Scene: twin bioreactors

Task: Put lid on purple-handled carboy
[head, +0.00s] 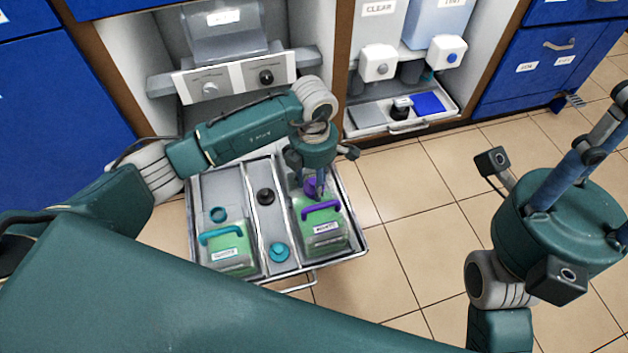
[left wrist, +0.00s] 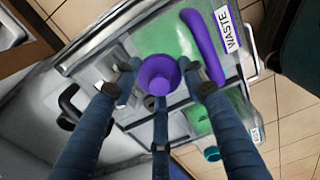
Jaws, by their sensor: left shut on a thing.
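The purple-handled carboy (head: 329,237) is a green container with a white label, standing in the right part of a pulled-out tray. Its handle also shows in the left wrist view (left wrist: 203,47), by a label reading WASTE. My left gripper (head: 314,180) is over the carboy's back end, pointing down. It is shut on the purple lid (left wrist: 159,75), with fingers on both sides of it. The lid is at the carboy's neck area behind the handle; the neck is hidden, and I cannot tell whether the lid touches it. My right gripper (head: 596,135) is far right, away from the tray; its fingertips are unclear.
A teal-handled carboy (head: 228,254) stands on the tray's left side, with a teal neck ring behind its handle. A teal lid (head: 279,252) and a black knob-like piece (head: 265,197) sit on the middle strip. Open tiled floor (head: 400,255) lies right of the tray.

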